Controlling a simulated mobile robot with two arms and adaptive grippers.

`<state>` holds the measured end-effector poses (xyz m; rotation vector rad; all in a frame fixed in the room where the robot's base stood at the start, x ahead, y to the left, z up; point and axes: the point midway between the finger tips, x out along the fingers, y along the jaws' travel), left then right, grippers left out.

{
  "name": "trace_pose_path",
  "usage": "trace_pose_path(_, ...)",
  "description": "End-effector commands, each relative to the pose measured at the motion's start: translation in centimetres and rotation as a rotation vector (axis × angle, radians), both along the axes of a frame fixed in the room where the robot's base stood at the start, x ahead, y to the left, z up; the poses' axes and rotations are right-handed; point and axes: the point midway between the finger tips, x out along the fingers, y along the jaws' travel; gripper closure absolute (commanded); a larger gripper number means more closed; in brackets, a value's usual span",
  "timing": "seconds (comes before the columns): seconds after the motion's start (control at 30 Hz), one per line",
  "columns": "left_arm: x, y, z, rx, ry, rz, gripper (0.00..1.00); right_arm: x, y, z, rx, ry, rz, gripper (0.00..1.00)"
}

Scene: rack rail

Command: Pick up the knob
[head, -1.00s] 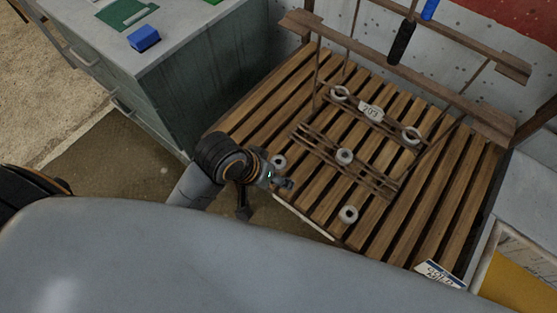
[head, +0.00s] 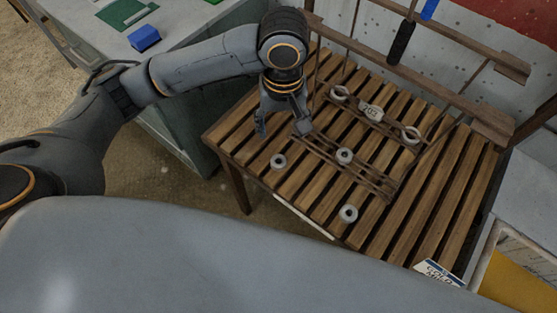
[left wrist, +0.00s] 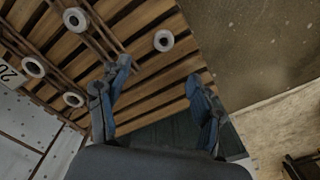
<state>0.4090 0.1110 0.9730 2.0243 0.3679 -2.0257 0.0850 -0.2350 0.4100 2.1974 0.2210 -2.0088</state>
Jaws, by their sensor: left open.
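Several round grey knob-like pieces with dark centres lie on the slatted wooden table; which one is the knob meant I cannot tell. One knob (head: 278,161) lies alone near the table's left edge and also shows in the left wrist view (left wrist: 164,41). Another knob (head: 344,156) is on the thin rails, and one (head: 348,214) lies nearer the front. Two more rings (head: 340,92) (head: 411,134) are farther back. My left gripper (head: 282,125) is open and empty, pointing down above the table's left part, behind the lone knob. My right gripper is out of view.
The slatted table (head: 455,190) carries thin rails and a small numbered tag (head: 370,112). A wooden rack (head: 445,88) stands at its back. A green-grey cabinet (head: 175,115) with a blue block (head: 144,38) is at the left. Bare slats lie at the right.

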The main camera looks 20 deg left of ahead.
Motion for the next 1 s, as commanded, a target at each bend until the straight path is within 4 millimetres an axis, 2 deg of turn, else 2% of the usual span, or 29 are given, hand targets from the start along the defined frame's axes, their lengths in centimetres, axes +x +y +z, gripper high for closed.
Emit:
trace_pose_path(0.3,-0.1,0.2,-5.9,0.005,0.005,0.004,0.35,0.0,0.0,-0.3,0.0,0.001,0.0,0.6)
trace_pose_path(0.4,-0.1,0.1,-7.2,0.002,0.002,0.003,0.35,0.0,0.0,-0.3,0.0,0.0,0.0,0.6)
trace_pose_path(0.63,-0.1,0.3,-8.8,0.004,0.001,0.004,0.35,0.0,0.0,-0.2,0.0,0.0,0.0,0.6)
trace_pose_path(0.9,-0.4,0.8,-12.7,0.002,0.002,0.002,0.35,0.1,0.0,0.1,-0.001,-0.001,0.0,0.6)
trace_pose_path(1.0,-0.4,0.8,-13.3,0.002,0.0,0.001,0.35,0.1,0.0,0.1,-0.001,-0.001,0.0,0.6)
